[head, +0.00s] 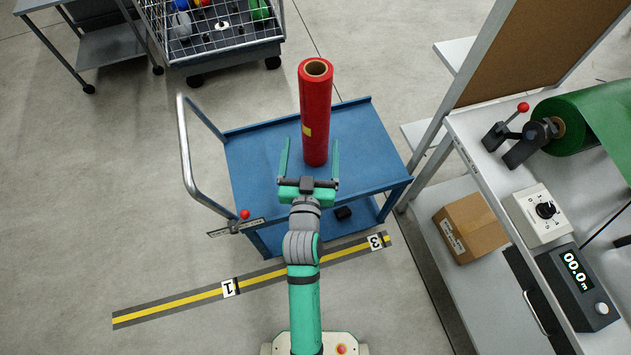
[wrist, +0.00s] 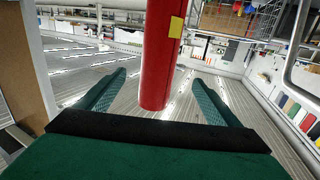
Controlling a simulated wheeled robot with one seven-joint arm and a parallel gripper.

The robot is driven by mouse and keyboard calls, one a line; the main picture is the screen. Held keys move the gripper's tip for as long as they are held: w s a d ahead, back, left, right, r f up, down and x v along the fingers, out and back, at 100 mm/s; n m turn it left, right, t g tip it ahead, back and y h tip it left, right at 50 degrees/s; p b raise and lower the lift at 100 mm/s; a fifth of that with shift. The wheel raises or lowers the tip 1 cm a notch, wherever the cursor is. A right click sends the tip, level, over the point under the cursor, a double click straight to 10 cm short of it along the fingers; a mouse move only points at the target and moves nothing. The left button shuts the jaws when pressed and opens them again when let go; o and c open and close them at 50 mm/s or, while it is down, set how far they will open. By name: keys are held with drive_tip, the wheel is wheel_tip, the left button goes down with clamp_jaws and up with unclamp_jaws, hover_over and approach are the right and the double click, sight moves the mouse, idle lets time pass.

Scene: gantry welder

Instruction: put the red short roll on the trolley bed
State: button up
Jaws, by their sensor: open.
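The red roll (head: 316,105), with a brown core and a small yellow label, stands upright on the blue trolley bed (head: 255,165) in the head view. My gripper (head: 311,160) is open, its two green fingers pointing toward the roll, one on each side of its lower part in the picture. The fingers do not appear to touch it. In the wrist view, which looks upside down, the roll (wrist: 160,60) shows between and beyond the open fingers (wrist: 160,95). The roll's foot is out of that view.
The trolley's handle (head: 184,150) rises at its left. A wire-basket cart (head: 215,35) stands behind. A workbench (head: 480,140) with a green roll (head: 590,115), a cardboard box (head: 470,227) and control boxes stands close on the right. Yellow floor tape (head: 180,308) crosses in front.

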drive_tip(key=s+f+g+y, duration=0.1)
drive_tip(key=s+f, duration=0.2)
drive_tip(key=s, duration=0.7)
drive_tip(key=s+f, duration=0.4)
drive_tip(key=s, duration=0.5)
drive_tip(key=s+d+r+g, duration=0.1)
drive_tip(key=s+r, duration=0.1)
drive_tip(key=s, duration=1.2)
drive_tip(key=shift+d+r+n, duration=0.25)
drive_tip(key=shift+d+n, duration=0.05)
